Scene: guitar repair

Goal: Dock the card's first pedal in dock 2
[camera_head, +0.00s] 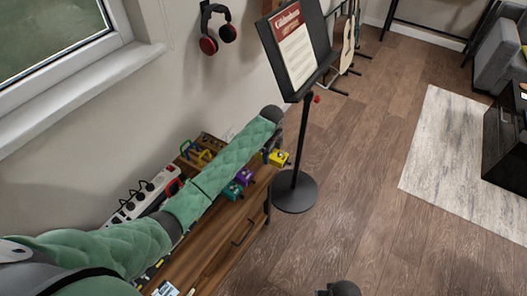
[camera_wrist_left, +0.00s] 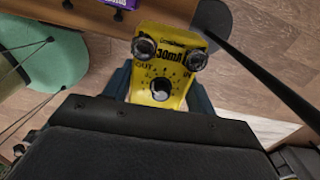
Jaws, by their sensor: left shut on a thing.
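My left gripper (camera_head: 274,152) is shut on a yellow pedal (camera_head: 279,159) near the far end of the wooden cabinet. In the left wrist view the pedal (camera_wrist_left: 168,62) sits between the fingers, its face marked "30mA", with two round knobs and a dial. Whether it touches the cabinet is unclear. A card (camera_head: 296,48) with a red heading rests on a black music stand; its lines are too small to read. A green pedal (camera_head: 232,190) and a purple pedal (camera_head: 244,176) are on the cabinet top. I cannot make out dock 2. A dark part at the bottom edge may be my right gripper (camera_head: 340,289).
The wooden cabinet (camera_head: 226,236) runs along the wall, partly covered by my left arm. A white unit with black knobs (camera_head: 142,199) and coloured looped pieces (camera_head: 196,152) stand at its back. The music stand's round base (camera_head: 294,193) is close beside it.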

